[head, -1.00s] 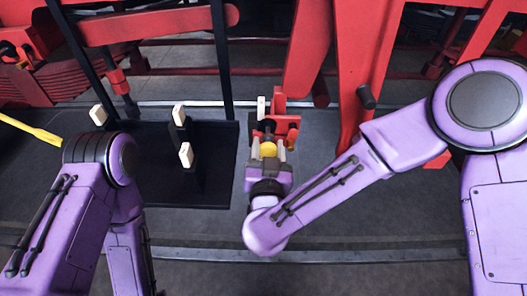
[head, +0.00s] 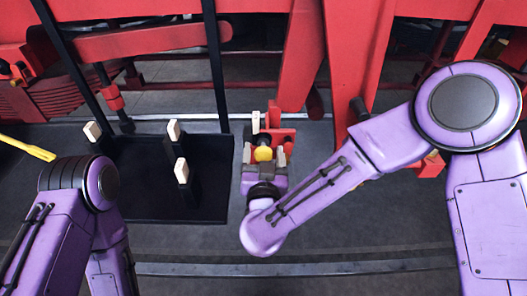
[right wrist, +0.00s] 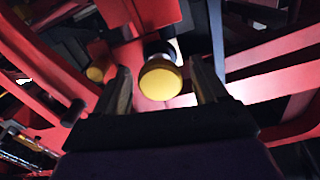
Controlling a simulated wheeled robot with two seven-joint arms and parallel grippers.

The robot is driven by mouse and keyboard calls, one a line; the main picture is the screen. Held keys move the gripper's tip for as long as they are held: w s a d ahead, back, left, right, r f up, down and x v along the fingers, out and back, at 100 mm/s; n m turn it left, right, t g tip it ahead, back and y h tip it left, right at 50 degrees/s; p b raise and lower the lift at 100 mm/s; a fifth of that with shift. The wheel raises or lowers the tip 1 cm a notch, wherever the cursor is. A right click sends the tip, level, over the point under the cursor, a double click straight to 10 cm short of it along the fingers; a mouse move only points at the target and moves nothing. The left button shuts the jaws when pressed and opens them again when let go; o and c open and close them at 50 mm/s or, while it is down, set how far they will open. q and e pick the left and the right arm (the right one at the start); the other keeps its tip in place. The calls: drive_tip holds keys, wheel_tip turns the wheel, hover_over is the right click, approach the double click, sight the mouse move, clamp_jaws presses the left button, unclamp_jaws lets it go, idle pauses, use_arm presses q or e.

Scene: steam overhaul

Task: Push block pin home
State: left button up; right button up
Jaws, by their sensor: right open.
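The block pin shows as a yellow round head (head: 263,154) on a dark collar, in front of a red bracket (head: 287,136). In the right wrist view the yellow head (right wrist: 160,82) faces me, with the collar behind it against red parts. My right gripper (head: 264,157) is open, with one finger on either side of the yellow head. In the right wrist view a gap shows between the head and each finger of the gripper (right wrist: 162,88). The pin's shaft is hidden. My left arm shows at the left, but its gripper is out of view.
A black tray (head: 150,208) with several white-tipped posts stands left of the right gripper. Red frame beams (head: 300,60) rise behind the bracket. A yellow bar (head: 28,147) is at the far left. Dark floor in front is clear.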

drive_tip(key=s+b, duration=0.2)
drive_tip(key=s, duration=0.7)
drive_tip(key=shift+s+a, duration=0.15)
drive_tip(key=shift+a, duration=0.2)
